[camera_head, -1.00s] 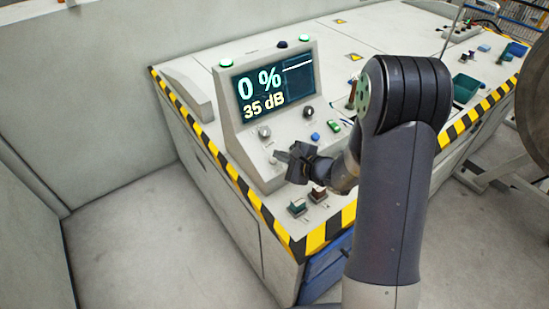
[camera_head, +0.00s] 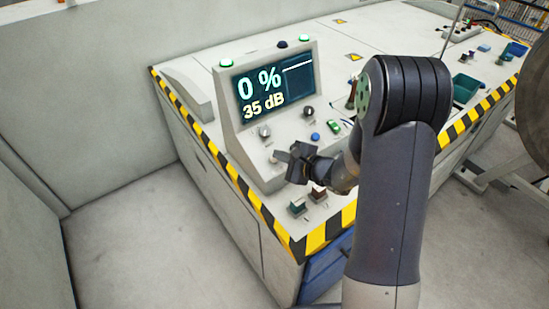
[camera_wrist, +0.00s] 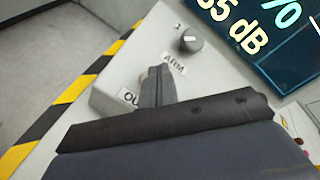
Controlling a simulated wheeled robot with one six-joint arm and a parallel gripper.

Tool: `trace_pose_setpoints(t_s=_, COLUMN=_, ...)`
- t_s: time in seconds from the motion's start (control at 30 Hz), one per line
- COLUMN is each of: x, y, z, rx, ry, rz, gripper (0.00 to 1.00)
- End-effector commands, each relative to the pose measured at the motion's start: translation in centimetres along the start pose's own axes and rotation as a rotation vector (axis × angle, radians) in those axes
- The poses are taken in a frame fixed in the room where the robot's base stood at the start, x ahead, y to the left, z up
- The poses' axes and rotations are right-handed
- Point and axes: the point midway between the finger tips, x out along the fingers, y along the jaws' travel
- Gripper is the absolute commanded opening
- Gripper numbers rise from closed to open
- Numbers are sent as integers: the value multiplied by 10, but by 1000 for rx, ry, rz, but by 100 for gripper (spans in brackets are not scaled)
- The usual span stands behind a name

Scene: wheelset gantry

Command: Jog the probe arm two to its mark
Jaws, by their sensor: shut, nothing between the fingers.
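The grey control console (camera_head: 240,151) stands on the bench, its screen (camera_head: 275,86) reading "0 %" and "35 dB". In the wrist view a dark selector knob (camera_wrist: 189,42) sits beside a "1", above the label "ARM" (camera_wrist: 174,63). A label starting "OU" (camera_wrist: 129,97) is partly covered. The probe arm itself cannot be made out.
Another knob (camera_head: 308,112), a blue button (camera_head: 315,136) and a green switch (camera_head: 333,126) are on the console. Two small blocks, green (camera_head: 298,207) and dark red (camera_head: 318,194), stand near the striped bench edge (camera_head: 330,229). The floor at left is clear.

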Motion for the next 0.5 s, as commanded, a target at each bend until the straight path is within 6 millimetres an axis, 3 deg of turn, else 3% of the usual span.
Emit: trace_pose_setpoints(t_s=0.5, x=6, y=4, z=-4, rx=-1, ry=0, rz=0, gripper=0)
